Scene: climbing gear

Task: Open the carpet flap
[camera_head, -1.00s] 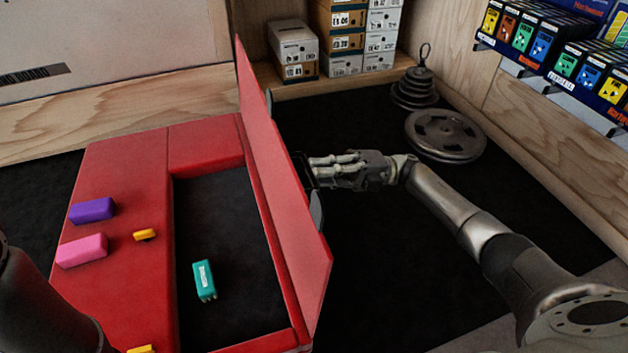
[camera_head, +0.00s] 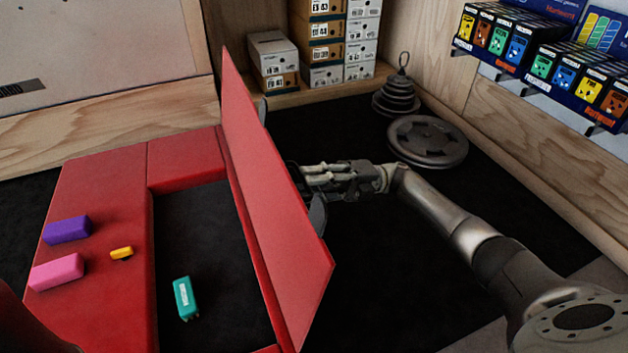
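The red carpet flap (camera_head: 265,190) stands raised on the right side of the red padded frame (camera_head: 105,210), leaning a little to the right. Under it the dark recess (camera_head: 205,245) lies uncovered, with a teal block (camera_head: 185,297) inside. My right gripper (camera_head: 308,183) is at the flap's right face, close to or against it. The flap and dark parts near the flap's edge hide its fingertips, so I cannot tell whether it is open or shut. My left gripper is not in view.
A purple block (camera_head: 66,229), a pink block (camera_head: 56,272) and a small yellow item (camera_head: 121,253) lie on the frame. Weight plates (camera_head: 428,141) and shoe boxes (camera_head: 325,51) stand behind. Boxed goods (camera_head: 545,55) hang on the right wall. The dark floor right of the flap is mostly clear.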

